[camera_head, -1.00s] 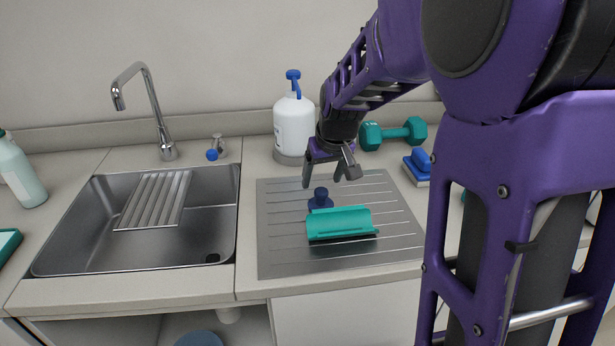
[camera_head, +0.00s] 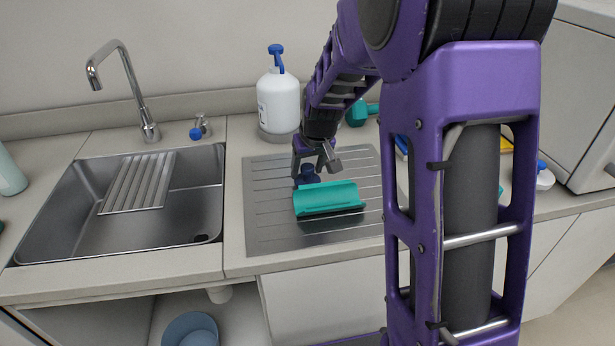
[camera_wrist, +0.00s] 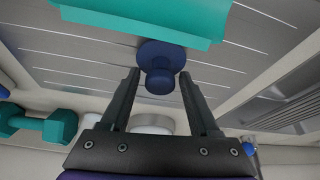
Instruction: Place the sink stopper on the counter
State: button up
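The sink stopper, a dark blue disc with a round knob (camera_head: 308,176), stands on the ribbed metal drainboard (camera_head: 265,215) right of the sink. In the wrist view the stopper (camera_wrist: 160,68) is upright, with its knob between my two fingertips. My gripper (camera_head: 315,167) reaches down over it from behind and is open. In the wrist view a gap shows between the knob and each finger of my gripper (camera_wrist: 160,78). In the head view the fingers and the teal piece partly hide the stopper. The pale counter (camera_head: 238,135) surrounds the sink and drainboard.
A teal curved piece (camera_head: 328,199) lies just in front of the stopper. A white pump bottle (camera_head: 279,100) and a teal dumbbell (camera_wrist: 40,126) are behind. The sink (camera_head: 70,225) with a slatted rack (camera_head: 138,183) is at left. A counter strip between sink and drainboard is clear.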

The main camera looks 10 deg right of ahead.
aim_at(307, 166)
grip_shut()
notch_tip(307, 166, up, 11)
jog(key=p, duration=0.2)
dwell(0.4)
